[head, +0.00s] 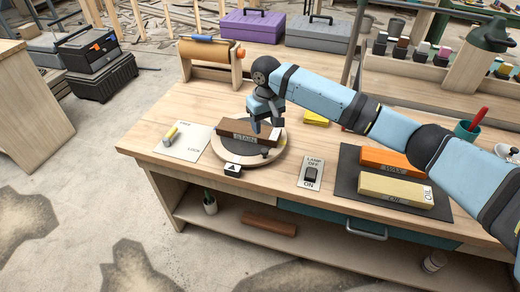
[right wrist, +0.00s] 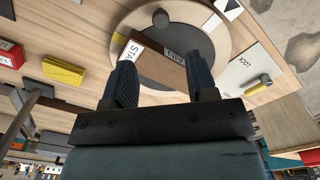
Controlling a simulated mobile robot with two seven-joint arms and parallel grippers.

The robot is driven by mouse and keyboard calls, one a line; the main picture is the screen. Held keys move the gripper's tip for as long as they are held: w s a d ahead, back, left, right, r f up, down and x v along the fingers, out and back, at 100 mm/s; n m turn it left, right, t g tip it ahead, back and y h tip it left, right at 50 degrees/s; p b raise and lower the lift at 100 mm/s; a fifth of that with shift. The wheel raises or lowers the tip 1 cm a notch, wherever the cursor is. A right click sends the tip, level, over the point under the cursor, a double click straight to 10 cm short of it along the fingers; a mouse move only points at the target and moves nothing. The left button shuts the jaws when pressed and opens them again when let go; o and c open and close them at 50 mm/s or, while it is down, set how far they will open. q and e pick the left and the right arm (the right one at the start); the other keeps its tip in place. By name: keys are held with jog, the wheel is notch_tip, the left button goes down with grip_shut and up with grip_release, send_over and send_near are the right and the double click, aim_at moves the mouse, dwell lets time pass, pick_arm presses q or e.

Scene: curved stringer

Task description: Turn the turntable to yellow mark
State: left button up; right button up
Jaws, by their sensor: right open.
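The turntable (head: 279,146) is a round wooden disc with a darker centre on the bench. A brown block (head: 229,127) with a "STAIN" label lies across it. My left gripper is not in view.
A white plate (head: 186,146) marked LOCK with a yellow knob lies left of the turntable. A lamp switch (head: 311,173) is to its right, then a dark mat (head: 348,176) with orange and cream blocks. A roller stand (head: 208,72) and yellow block (head: 316,118) are behind.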

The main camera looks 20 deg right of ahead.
aim_at(265, 150)
notch_tip(265, 150, down, 11)
jog(key=shift+b, duration=0.3)
grip_shut()
